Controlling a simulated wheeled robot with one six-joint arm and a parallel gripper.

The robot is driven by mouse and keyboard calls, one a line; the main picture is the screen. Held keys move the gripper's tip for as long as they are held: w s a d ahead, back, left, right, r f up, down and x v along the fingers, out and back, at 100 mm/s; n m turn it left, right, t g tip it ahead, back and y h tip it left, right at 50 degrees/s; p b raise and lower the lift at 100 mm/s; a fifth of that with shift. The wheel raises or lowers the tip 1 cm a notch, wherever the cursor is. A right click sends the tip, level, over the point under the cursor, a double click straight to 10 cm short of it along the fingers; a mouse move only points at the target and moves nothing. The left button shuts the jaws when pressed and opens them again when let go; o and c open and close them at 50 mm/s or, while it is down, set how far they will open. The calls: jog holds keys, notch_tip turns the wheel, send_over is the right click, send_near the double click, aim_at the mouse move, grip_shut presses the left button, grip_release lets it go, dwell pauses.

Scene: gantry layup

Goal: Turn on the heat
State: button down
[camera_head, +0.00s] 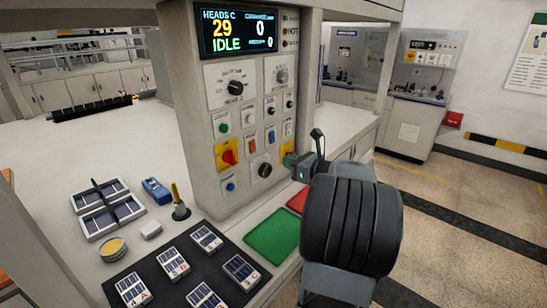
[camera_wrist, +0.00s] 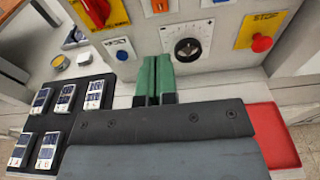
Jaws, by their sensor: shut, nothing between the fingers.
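A grey control panel (camera_head: 205,130) stands at the middle, its display (camera_head: 238,33) reading 29, 0 and IDLE. It carries a red rotary switch on yellow (camera_head: 229,157), an orange rocker (camera_head: 252,145), a blue rocker (camera_head: 271,136), a lower dial (camera_head: 264,170) and several other knobs and buttons. Their small labels are unreadable, so I cannot tell which is the heat control. My gripper (camera_head: 290,159) is shut and empty in front of the panel's lower right. In the wrist view its green fingers (camera_wrist: 154,76) appear between the blue button (camera_wrist: 121,55) and the dial (camera_wrist: 188,49), without clear contact.
A red stop button on yellow (camera_wrist: 262,43) is at the panel's right. Below lie a green mat (camera_head: 272,237), a red mat (camera_head: 298,200) and a black board (camera_head: 152,258) with several small cell cards. A pen stand (camera_head: 181,209) and divided tray (camera_head: 105,208) are at left.

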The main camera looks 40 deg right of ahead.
aim_at(254, 151)
jog(key=p+x, duration=0.2)
jog(key=x, duration=1.1)
jog(key=shift+w+p, duration=0.2)
jog(key=shift+p, duration=0.2)
